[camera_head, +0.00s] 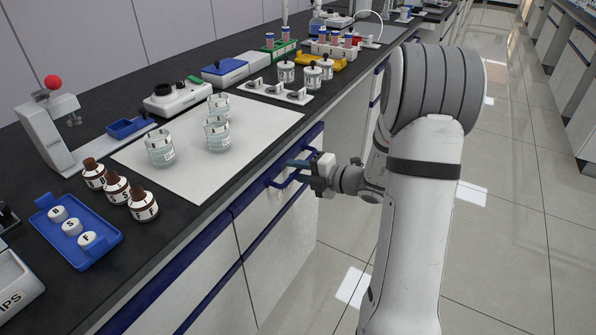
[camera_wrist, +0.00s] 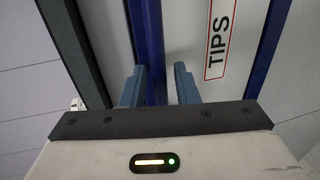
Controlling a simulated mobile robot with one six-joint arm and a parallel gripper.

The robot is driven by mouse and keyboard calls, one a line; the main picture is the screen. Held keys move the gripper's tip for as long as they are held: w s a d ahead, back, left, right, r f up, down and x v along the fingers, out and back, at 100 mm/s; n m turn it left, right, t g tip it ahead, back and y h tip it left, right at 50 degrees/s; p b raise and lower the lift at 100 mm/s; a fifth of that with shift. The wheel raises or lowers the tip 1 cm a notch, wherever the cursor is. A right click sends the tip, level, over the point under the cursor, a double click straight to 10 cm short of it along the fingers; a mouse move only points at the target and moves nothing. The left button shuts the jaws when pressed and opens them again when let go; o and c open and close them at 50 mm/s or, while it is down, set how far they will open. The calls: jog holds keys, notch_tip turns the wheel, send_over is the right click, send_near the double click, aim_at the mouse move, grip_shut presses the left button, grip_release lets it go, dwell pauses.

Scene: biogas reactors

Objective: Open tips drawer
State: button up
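The tips drawer is the white front with a red-framed TIPS label (camera_wrist: 216,40) in the wrist view. In the head view the drawer front (camera_head: 262,208) sits under the counter and looks flush with its neighbours. A blue bar (camera_wrist: 150,45) runs along the drawer's upper edge. My gripper (camera_head: 284,172) is at this bar, reaching in from the right. In the wrist view its two blue fingers (camera_wrist: 160,72) are apart, one on each side of the bar. I cannot tell whether they touch it.
A second blue bar (camera_wrist: 268,45) runs below the label. Above, the black counter (camera_head: 232,196) carries a white mat (camera_head: 190,180) with glass beakers, brown bottles (camera_head: 117,188) and a blue tray (camera_head: 75,232). The aisle floor (camera_head: 500,220) to the right is clear.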

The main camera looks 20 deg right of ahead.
grip_shut()
dwell(0.4)
